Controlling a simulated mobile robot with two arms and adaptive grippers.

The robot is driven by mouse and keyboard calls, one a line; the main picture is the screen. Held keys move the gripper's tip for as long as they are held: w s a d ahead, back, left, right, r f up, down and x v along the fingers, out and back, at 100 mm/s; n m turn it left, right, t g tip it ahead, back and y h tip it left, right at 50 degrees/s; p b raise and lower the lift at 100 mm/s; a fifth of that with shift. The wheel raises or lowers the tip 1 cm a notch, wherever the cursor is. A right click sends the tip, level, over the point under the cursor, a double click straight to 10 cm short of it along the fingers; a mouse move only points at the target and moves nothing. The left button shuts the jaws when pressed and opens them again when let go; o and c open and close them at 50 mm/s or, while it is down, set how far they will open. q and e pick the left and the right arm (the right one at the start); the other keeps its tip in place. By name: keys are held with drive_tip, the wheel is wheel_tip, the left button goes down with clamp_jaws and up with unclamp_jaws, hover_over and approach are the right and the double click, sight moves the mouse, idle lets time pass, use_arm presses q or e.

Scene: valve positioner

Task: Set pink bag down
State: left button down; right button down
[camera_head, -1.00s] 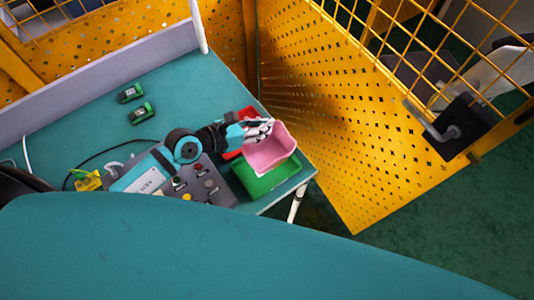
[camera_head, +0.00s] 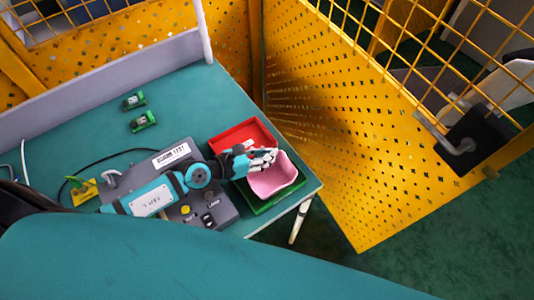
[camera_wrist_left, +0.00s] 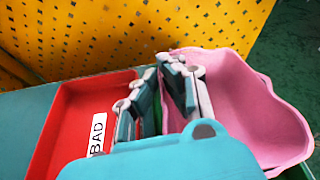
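The pink bag (camera_head: 272,180), an open soft container, is over the green tray (camera_head: 264,208) at the table's right corner. It hides most of that tray; whether it rests on the tray's floor I cannot tell. My left gripper (camera_head: 262,160) is at the bag's upper left rim. In the left wrist view the fingers (camera_wrist_left: 165,90) stand on either side of the near wall of the pink bag (camera_wrist_left: 245,100), close together, and appear shut on it. My right gripper is not in view.
A red tray (camera_head: 240,136), marked "BAD" in the wrist view, lies beside the green one. A grey control box (camera_head: 208,205) with buttons is under my left arm. Two small green devices (camera_head: 144,121) lie farther back. A yellow perforated fence (camera_head: 345,150) stands right of the table.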

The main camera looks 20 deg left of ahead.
use_arm(q)
drive_tip(key=c, duration=1.5)
unclamp_jaws()
drive_tip(key=shift+f, duration=0.1)
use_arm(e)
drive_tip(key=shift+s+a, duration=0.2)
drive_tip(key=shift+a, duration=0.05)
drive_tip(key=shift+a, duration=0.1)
